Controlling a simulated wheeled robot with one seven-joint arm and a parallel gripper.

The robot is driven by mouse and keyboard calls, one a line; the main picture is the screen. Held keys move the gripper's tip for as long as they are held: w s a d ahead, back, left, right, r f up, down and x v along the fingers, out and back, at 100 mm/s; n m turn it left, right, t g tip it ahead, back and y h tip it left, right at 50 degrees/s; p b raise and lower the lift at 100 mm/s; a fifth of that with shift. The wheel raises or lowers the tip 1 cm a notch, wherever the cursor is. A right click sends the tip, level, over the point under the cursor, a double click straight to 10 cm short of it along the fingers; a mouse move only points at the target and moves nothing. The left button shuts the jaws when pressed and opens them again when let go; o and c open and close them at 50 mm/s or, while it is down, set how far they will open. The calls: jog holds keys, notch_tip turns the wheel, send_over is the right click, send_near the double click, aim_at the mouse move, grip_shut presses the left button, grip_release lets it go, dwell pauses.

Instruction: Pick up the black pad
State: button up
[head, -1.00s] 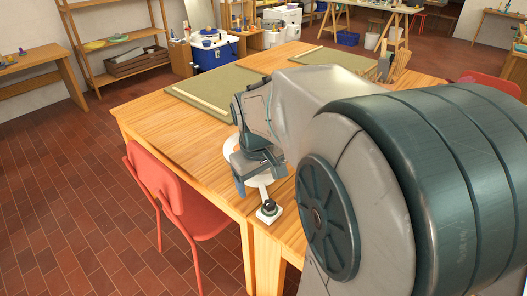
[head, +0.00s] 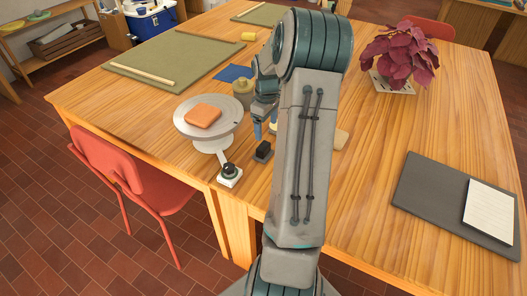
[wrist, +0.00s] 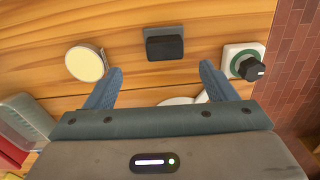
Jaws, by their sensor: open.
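The black pad (head: 262,151) is a small dark block on the wooden table, to the right of the white switch box with a black knob (head: 230,174). In the wrist view the black pad (wrist: 165,47) lies beyond my fingertips, roughly centred between them, and nothing covers it. My gripper (head: 265,130) points down just behind the pad in the head view, partly hidden by my arm. In the wrist view my gripper (wrist: 161,70) is open and empty, its two blue-grey fingers wide apart.
The pottery wheel (head: 180,118) with an orange block (head: 203,116) stands left of my gripper. A round cream-topped thing (wrist: 86,63) is left of the pad; the knob box (wrist: 243,63) is right. A potted plant (head: 398,58) and dark mat (head: 415,195) lie farther right.

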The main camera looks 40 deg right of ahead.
aim_at(263, 146)
notch_tip(263, 146, down, 5)
jog(key=shift+r, duration=0.1)
jog(key=shift+w+a+f+p, duration=0.15)
jog(key=shift+a+f+p, duration=0.1)
jog(key=shift+f, duration=1.1)
jog(key=shift+w+a+f+p, duration=0.1)
jog(key=shift+a+f, duration=0.1)
jog(key=shift+f, duration=1.15)
jog(key=c, duration=1.1)
